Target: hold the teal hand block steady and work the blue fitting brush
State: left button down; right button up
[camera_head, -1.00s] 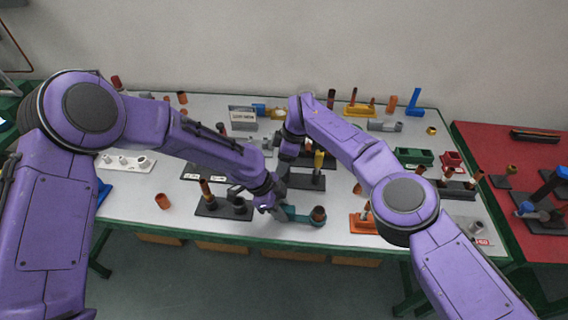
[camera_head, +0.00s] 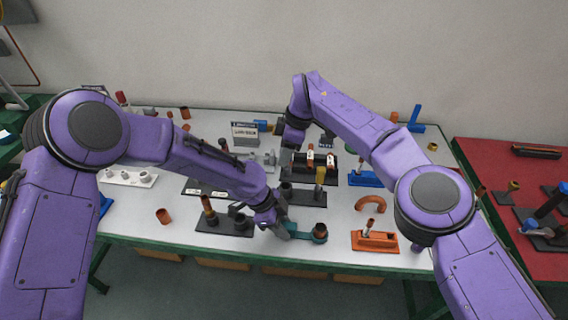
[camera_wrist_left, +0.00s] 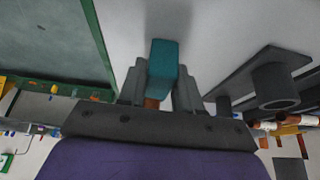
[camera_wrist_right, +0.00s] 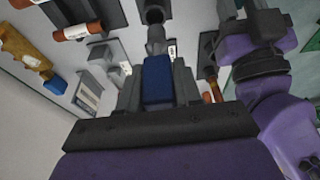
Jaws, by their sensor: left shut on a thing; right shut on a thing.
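The teal hand block (camera_head: 305,236) lies near the table's front edge, with a dark round cup at its right end. My left gripper (camera_head: 280,226) is shut on its left end. In the left wrist view, the teal block (camera_wrist_left: 164,60) stands between both fingers. My right gripper (camera_wrist_right: 157,82) is shut on the blue fitting brush (camera_wrist_right: 157,76), whose blue body shows between the fingers. A grey piece and a dark round end are in line beyond it. In the head view, my right wrist is behind the left gripper; the brush is not clearly seen there.
An orange holder (camera_head: 375,241) stands to the right of the teal block. A black base with upright pieces (camera_head: 222,223) stands to its left. My left arm is close beside the right gripper.

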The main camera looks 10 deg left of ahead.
jog(key=s+d+r+n+g, duration=0.1)
jog(key=s+d+n, duration=0.2)
jog(key=s+d, duration=0.7)
jog(key=s, duration=0.3)
jog(key=shift+s+d+r, duration=0.2)
jog(key=shift+d+r, duration=0.1)
jog(key=shift+r, duration=0.1)
jog(key=shift+f, duration=0.1)
jog(key=shift+f, duration=2.7)
jog(key=shift+f, duration=0.25)
jog(key=shift+f, duration=1.05)
jog(key=shift+n, duration=0.3)
